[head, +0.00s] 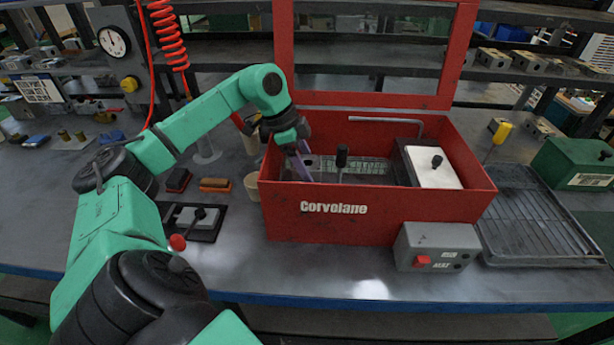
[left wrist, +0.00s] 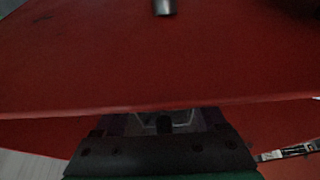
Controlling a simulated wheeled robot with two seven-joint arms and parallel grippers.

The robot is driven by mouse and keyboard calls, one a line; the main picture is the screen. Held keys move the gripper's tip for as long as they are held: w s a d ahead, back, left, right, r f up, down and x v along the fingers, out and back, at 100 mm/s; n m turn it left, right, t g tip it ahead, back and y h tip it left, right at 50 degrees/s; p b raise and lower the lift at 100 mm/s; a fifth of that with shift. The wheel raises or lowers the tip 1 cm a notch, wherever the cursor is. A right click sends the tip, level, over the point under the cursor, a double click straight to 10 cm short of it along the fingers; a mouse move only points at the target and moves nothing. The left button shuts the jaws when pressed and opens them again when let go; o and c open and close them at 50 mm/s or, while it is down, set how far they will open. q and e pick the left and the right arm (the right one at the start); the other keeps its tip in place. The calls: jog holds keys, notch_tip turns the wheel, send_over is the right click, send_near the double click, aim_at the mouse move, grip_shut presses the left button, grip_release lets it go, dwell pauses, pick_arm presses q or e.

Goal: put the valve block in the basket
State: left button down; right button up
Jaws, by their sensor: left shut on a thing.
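My left gripper (head: 301,166) reaches down into the left end of the red Corvelane tank (head: 335,222). It is shut on a grey block, which I take to be the valve block (left wrist: 165,121); the left wrist view shows only part of it between the fingers. In the head view I cannot clearly make out the held block. A grey mesh, seemingly the basket (head: 372,167), lies inside the tank, right of the gripper. The tank's front wall hides its lower part. I cannot tell whether the block touches the mesh. My right gripper is not in view.
A black-knobbed handle (head: 342,158) stands up in the tank, and a white-topped box (head: 432,167) fills its right end. The raised red frame (head: 365,100) stands behind. A grey switch box (head: 437,247) sits in front, and a wire rack (head: 540,220) lies to the right.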

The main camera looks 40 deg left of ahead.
pick_arm(q)
jog(key=shift+d+f, duration=0.1)
jog(key=shift+f, duration=1.1)
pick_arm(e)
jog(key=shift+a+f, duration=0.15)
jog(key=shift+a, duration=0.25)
pick_arm(q)
jog(key=shift+f, duration=0.1)
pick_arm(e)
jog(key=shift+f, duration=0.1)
pick_arm(q)
grip_release()
jog(key=shift+r, duration=0.25)
jog(key=p+v, duration=0.1)
jog(key=v, duration=1)
jog(key=shift+r, duration=0.35)
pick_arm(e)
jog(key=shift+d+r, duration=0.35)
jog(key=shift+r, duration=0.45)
pick_arm(q)
jog(key=shift+s, duration=0.15)
